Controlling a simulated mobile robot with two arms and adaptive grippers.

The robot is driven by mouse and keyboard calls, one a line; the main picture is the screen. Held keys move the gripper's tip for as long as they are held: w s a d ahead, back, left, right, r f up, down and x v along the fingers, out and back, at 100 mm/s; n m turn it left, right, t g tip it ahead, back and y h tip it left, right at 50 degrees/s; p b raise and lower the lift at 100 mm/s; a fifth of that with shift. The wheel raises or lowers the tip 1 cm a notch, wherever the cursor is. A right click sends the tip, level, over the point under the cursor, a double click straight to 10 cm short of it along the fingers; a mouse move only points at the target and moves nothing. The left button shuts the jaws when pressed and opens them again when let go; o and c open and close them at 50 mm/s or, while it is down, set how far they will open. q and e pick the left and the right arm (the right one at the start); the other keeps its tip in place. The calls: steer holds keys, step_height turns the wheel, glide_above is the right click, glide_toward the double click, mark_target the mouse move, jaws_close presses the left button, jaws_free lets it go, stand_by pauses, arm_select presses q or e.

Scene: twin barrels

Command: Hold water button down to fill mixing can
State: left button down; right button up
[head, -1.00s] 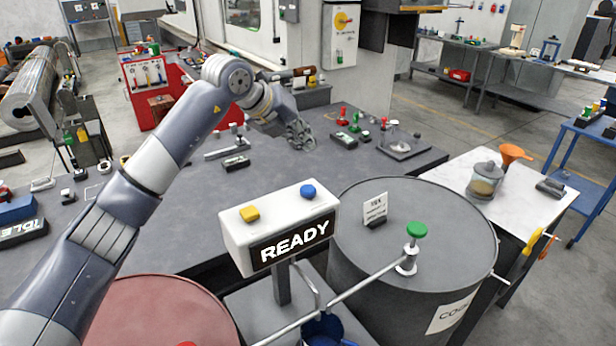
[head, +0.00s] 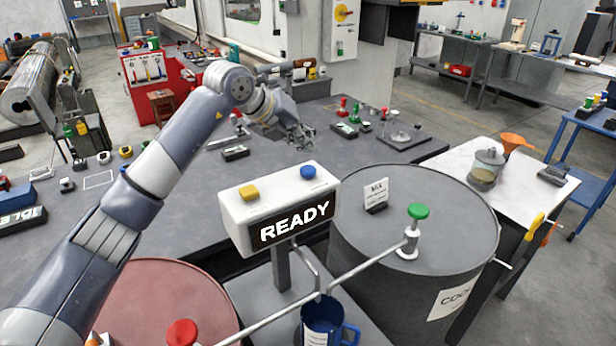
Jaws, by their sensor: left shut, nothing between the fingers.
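A white control box (head: 237,228) with a dark screen reading "READY" stands on a post in the middle. A yellow button (head: 249,193) and a blue button (head: 308,172) sit on its top. I see no label telling which is for water. A blue can (head: 327,318) with a handle and a pale label stands below the box, under the pipes; the bottom edge of the view cuts it off. My left gripper (head: 303,138) is shut and empty, beyond the box over the grey table, apart from both buttons. My right gripper is not in view.
A dark barrel (head: 440,235) with a green-knobbed valve (head: 418,211) stands right of the box. A reddish barrel (head: 165,290) with a red knob (head: 182,333) is at lower left. Pipes run from both valves towards the can. The grey table (head: 190,215) behind holds small items.

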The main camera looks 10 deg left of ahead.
mark_target(304, 168)
arm_select(q)
step_height(304, 168, down, 3)
steer(key=shift+r+b, duration=0.1)
steer(key=shift+b, duration=0.55)
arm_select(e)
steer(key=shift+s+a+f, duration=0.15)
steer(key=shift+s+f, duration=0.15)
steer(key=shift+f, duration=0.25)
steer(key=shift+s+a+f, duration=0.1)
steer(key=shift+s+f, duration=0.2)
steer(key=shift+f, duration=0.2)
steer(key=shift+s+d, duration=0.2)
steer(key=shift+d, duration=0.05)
arm_select(q)
steer(key=shift+f+b, duration=0.3)
steer(key=shift+f, duration=0.1)
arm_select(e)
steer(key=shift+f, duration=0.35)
arm_select(q)
steer(key=shift+f+b, duration=0.35)
steer(key=shift+f, duration=0.25)
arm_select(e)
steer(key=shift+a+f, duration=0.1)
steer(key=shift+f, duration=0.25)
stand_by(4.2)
